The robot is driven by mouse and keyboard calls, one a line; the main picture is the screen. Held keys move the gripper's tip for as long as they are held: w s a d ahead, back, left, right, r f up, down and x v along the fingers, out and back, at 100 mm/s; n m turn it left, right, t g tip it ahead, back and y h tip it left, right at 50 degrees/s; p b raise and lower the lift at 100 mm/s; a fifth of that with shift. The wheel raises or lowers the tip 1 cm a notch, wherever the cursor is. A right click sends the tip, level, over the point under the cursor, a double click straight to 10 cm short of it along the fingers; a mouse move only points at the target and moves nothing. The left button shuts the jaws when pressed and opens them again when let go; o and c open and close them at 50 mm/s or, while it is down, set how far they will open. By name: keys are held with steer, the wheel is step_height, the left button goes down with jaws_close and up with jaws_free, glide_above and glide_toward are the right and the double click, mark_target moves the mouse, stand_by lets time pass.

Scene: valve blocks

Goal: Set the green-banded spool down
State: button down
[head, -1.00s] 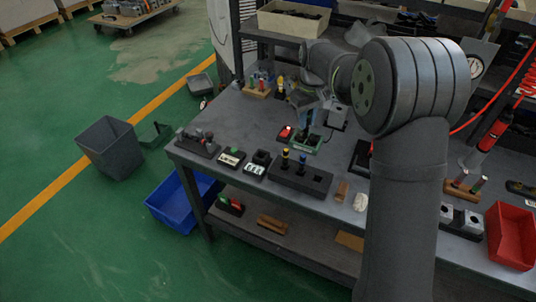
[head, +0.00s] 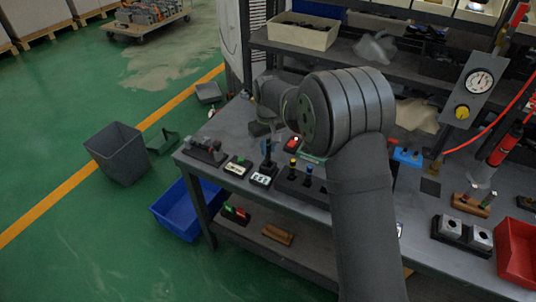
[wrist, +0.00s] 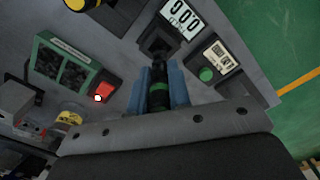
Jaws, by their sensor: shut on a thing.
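The green-banded spool (wrist: 158,98) is dark with a green band around it. In the wrist view it sits between the blue fingers of my gripper (wrist: 160,88), which is shut on it. A black block with a square socket (wrist: 157,40) lies just beyond the spool's tip, its opening partly visible. In the head view the dark spool (head: 267,152) stands upright over the left part of the bench, at the black block. Whether its lower end touches the block or is in the socket I cannot tell. My arm hides part of the bench there.
A green-framed tray (wrist: 68,60) with two dark pockets and a red button (wrist: 105,91) is beside it. A white counter (wrist: 182,17) and a green-button block (wrist: 206,73) are close by. A black rack (head: 300,184) holds yellow and blue posts.

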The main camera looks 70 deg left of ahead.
mark_target(268, 163)
steer(key=shift+f, duration=1.75)
steer(key=shift+f, duration=0.15)
steer(key=c, duration=1.3)
jaws_free()
steer(key=shift+c, duration=0.2)
step_height(268, 163, up, 12)
steer(key=shift+r, duration=0.15)
step_height(268, 163, down, 12)
steer(key=shift+r, duration=1.75)
